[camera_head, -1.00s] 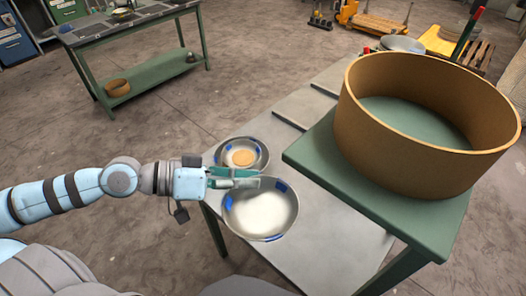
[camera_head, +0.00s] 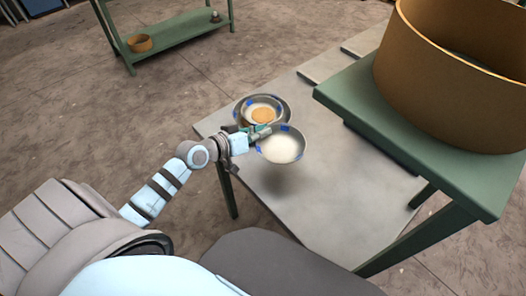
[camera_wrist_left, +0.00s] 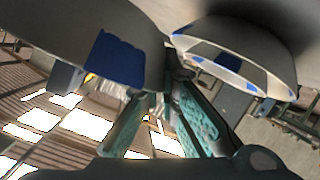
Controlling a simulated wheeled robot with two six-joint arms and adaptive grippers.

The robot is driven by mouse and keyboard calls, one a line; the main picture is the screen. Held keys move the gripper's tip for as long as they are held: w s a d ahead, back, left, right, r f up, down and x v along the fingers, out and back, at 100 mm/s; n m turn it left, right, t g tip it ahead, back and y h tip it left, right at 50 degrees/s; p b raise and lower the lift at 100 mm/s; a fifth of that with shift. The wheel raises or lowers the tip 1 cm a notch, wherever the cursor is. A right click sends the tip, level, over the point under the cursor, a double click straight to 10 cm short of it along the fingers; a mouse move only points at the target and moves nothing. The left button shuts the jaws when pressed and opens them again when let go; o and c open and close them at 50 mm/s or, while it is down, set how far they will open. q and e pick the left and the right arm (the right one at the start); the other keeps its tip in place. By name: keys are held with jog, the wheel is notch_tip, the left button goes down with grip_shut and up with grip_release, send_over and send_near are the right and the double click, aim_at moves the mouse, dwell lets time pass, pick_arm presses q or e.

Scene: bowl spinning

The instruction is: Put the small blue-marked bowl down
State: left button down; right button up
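The small blue-marked bowl (camera_head: 280,151) is metal with blue patches on its rim and a white filling. My left gripper (camera_head: 260,132) is at its far-left rim and appears shut on it. A dark shadow on the table in front of the bowl suggests it is above the surface. A second blue-marked bowl (camera_head: 243,113), with a smaller bowl and something orange in it, stands just behind. The wrist view shows the green-padded fingers (camera_wrist_left: 163,98) beside two blue-marked bowls, one on the left (camera_wrist_left: 75,35) and one on the right (camera_wrist_left: 240,40). My right gripper is out of view.
The grey table (camera_head: 330,205) has free room in front and to the right. A green raised stand (camera_head: 340,93) with a large brown round tub (camera_head: 450,75) is on the right. A green bench (camera_head: 185,35) stands far back left.

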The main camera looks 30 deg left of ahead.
pick_arm(q)
notch_tip(320, 180, down, 7)
jog(key=b, duration=0.2)
jog(key=shift+r+b, duration=0.1)
jog(key=shift+b, duration=0.25)
jog(key=shift+r, duration=0.2)
jog(key=shift+f, duration=0.1)
jog(key=c, duration=2.3)
grip_release()
jog(key=shift+f, duration=0.15)
jog(key=o, duration=0.5)
